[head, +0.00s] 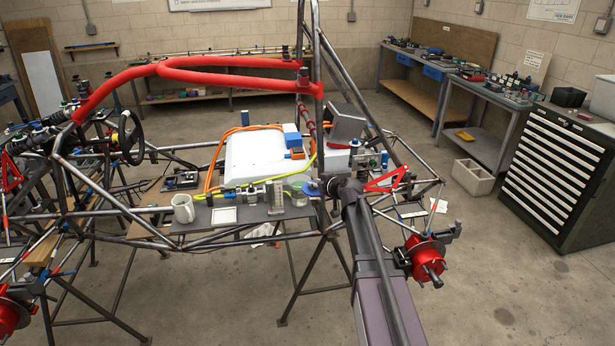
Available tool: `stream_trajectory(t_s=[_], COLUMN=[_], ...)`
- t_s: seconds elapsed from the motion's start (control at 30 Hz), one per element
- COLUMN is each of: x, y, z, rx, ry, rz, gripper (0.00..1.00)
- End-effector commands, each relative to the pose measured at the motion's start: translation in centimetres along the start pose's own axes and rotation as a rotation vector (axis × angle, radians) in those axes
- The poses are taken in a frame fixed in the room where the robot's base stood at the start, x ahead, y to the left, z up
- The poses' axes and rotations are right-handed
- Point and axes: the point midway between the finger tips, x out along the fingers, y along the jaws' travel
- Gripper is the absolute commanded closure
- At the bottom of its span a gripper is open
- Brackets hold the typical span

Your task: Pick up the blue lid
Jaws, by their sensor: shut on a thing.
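The blue lid (312,187) shows as a small round blue disc near the middle of the head view, just above the right part of the dark work board (225,222). My gripper (325,187) is at the far end of my arm and is shut on the lid. The fingers are small, dark and partly hidden behind a frame tube, so their exact hold on the lid is hard to see.
On the board are a white mug (183,209) and a small white tray (224,215). Steel chassis tubes (318,110) rise close around my gripper. A red triangular bracket (387,180) is to the right. Floor (500,280) is open at the right.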

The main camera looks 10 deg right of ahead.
Motion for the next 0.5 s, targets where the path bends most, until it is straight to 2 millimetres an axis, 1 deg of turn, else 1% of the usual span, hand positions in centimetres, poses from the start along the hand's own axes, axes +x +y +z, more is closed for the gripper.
stream_trajectory(t_s=[0.03, 0.2, 0.5], x=[-0.9, -2.0, -2.3], y=[-0.2, -0.3, -0.3], z=[0.2, 0.6, 0.7], rx=[0.0, 0.0, 0.0], ry=[0.0, 0.0, 0.0], rz=[0.001, 0.001, 0.001], gripper=[1.0, 1.0, 1.0])
